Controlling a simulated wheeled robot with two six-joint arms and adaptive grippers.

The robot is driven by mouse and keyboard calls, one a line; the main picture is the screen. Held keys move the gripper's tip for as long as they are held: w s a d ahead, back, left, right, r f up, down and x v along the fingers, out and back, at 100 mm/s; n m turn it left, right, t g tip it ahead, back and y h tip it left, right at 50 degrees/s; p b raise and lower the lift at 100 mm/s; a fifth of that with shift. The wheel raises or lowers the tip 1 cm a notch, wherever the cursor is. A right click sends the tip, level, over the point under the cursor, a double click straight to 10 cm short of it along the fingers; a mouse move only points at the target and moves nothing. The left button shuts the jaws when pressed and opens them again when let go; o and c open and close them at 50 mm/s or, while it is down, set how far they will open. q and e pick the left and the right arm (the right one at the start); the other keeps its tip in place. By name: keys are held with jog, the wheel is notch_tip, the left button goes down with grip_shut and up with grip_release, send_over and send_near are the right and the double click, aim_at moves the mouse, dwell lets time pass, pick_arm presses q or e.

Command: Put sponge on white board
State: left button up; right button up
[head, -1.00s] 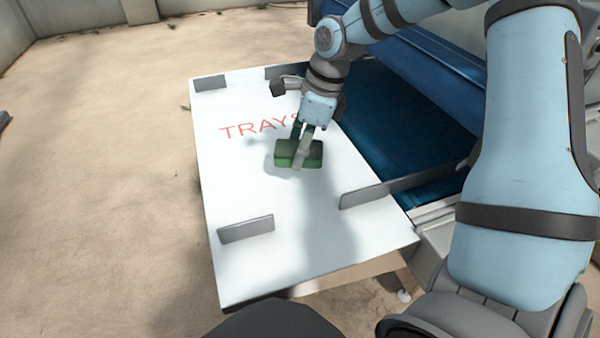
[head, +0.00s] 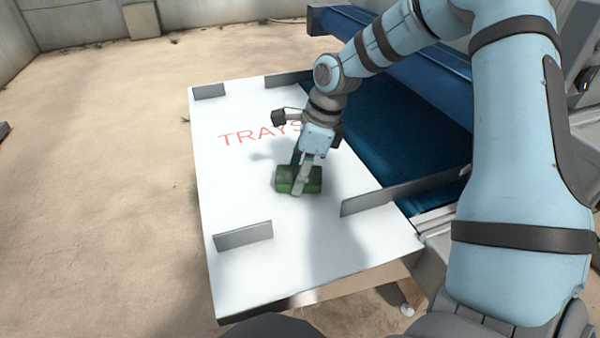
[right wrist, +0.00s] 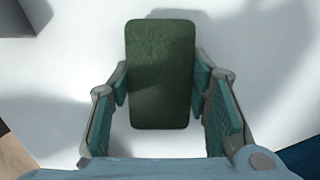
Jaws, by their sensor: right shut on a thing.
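The green sponge (head: 284,180) is over the middle of the white board (head: 235,190), below the red TRAYS lettering. My right gripper (head: 299,186) is shut on it, with a finger on each side. In the right wrist view the sponge (right wrist: 161,60) sits between the two teal-padded fingers of the right gripper (right wrist: 161,82), and the board (right wrist: 275,40) is behind it. The sponge looks very low over the board or on it; I cannot tell if it touches. My left gripper is not in view.
Low grey metal guides stand on the board at its back left (head: 209,91), front left (head: 243,236) and right side (head: 375,200). A blue machine bed (head: 400,130) adjoins the board's right edge. The board around the sponge is clear.

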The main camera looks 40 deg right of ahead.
jog(key=o, duration=1.3)
jog(key=shift+r, duration=0.1)
